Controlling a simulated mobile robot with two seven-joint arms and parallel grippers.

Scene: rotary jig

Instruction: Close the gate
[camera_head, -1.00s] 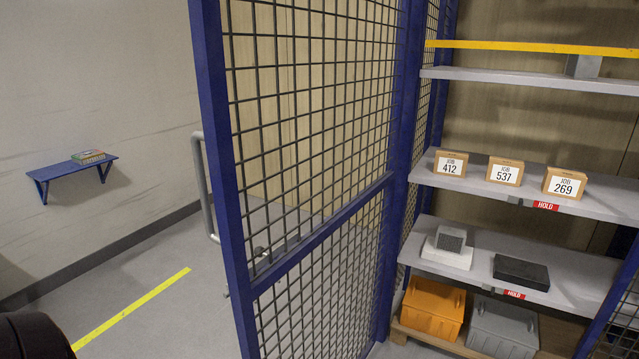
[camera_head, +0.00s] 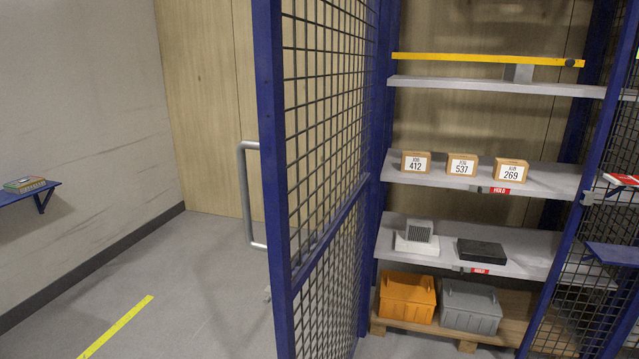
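The gate (camera_head: 277,190) is a blue-framed wire mesh panel and stands open, swung out toward me in the middle of the head view. A grey bar handle (camera_head: 246,195) is on its left face near the free edge. The shelf opening to the right of the gate is uncovered. A blue post (camera_head: 577,205) stands at the right side of that opening, with a small grey fitting (camera_head: 588,198) on it. Neither of my grippers shows in the view.
A small blue wall shelf (camera_head: 30,193) juts out at left. Grey floor (camera_head: 190,290) with a yellow line (camera_head: 116,326) is clear left of the gate.

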